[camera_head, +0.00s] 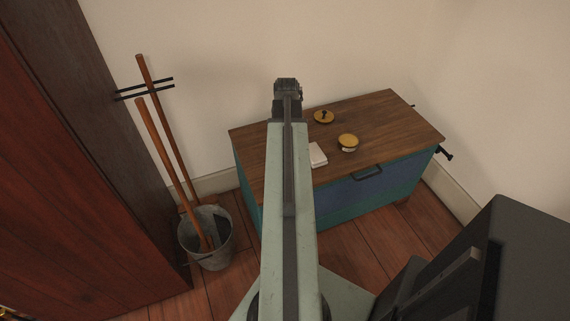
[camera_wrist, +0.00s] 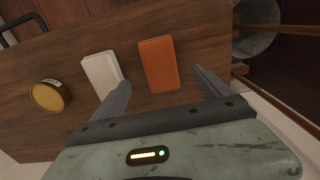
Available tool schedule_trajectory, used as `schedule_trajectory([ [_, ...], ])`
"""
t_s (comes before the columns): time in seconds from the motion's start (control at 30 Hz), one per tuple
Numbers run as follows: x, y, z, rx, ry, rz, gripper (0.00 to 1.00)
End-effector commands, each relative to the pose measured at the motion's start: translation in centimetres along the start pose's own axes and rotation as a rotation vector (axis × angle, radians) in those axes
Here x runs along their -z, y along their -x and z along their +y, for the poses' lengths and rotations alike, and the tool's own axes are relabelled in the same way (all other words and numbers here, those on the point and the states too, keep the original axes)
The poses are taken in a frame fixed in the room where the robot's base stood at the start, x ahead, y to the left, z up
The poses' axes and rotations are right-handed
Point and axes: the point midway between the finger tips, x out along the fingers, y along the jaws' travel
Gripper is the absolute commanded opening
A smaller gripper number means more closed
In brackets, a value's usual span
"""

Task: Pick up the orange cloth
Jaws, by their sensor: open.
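The orange cloth (camera_wrist: 159,64) is a flat folded rectangle. In the wrist view it lies on the wooden top of a chest (camera_wrist: 205,48), beyond and between my gripper's fingers. My gripper (camera_wrist: 162,88) is open, with nothing between its fingertips. In the head view my arm reaches over the chest (camera_head: 385,115) and my gripper (camera_head: 287,84) shows at its far end. The orange cloth is not visible in the head view, where my arm covers part of the chest top.
A white folded cloth (camera_wrist: 101,73) lies just left of the orange one; it also shows in the head view (camera_head: 317,155). A yellow-lidded tin (camera_head: 348,142) and a round yellow item with a dark knob (camera_head: 323,117) stand nearby. A bucket (camera_head: 212,250) with wooden handles stands left of the chest.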

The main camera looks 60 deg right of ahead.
Motion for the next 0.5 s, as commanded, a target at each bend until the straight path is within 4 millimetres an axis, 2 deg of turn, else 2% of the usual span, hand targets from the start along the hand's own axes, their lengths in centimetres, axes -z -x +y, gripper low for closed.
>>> schedule_trajectory([
  [0.03, 0.0, -1.4, 0.0, 0.0, 0.0, 0.0, 0.87],
  [0.27, 0.1, -2.0, 0.0, 0.0, -0.001, 0.0, 0.87],
  [0.5, 0.2, -6.1, 0.1, 0.0, -0.002, 0.0, 0.87],
])
